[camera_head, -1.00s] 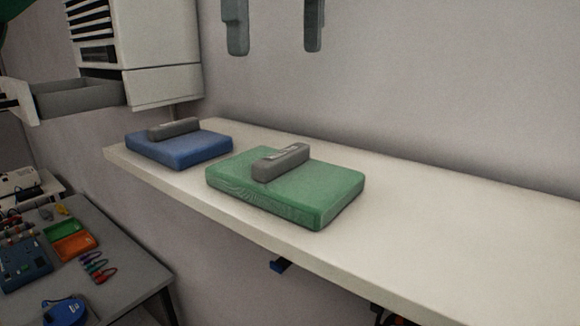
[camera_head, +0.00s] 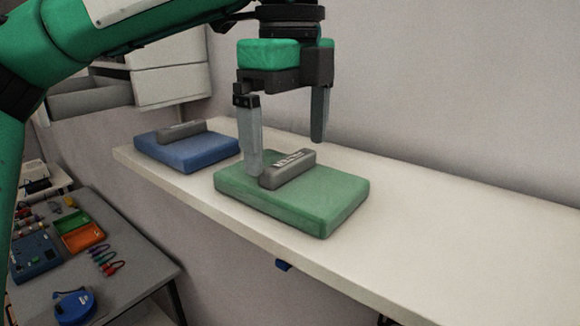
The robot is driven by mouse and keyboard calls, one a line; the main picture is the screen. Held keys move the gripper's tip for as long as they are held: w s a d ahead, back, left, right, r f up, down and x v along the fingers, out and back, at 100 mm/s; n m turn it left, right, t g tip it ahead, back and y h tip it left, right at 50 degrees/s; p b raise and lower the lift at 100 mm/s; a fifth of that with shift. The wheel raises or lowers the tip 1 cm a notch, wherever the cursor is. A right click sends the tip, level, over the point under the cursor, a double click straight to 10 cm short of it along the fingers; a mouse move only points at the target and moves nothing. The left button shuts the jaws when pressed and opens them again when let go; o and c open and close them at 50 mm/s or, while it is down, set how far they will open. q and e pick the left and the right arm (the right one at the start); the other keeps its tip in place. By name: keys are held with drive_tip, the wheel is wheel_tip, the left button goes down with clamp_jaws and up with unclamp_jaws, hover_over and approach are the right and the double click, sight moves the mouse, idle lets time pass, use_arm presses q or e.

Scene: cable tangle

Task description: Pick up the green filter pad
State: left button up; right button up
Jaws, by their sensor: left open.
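The green filter pad (camera_head: 312,212) lies flat on the white shelf (camera_head: 430,236). A grey block-shaped handle (camera_head: 287,169) with a small pale label sits on its top. My left gripper (camera_head: 286,158) is open above the pad, pointing down. Its nearer finger reaches down beside the left end of the grey handle, and its tip overlaps the pad in the picture. Its farther finger ends higher in the picture, behind the handle. I cannot tell whether either finger touches the pad or handle. My right gripper is not in view.
A blue pad (camera_head: 188,151) with a grey handle lies on the shelf to the left. A wall unit (camera_head: 170,82) with an open drawer is behind it. A lower grey table (camera_head: 135,262) holds trays and small parts. The shelf's right part is clear.

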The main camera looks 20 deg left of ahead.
use_arm(q)
drive_tip(key=shift+a+f, duration=0.1)
drive_tip(key=shift+f, duration=0.95)
drive_tip(key=c, duration=0.9)
drive_tip(key=shift+r, duration=0.1)
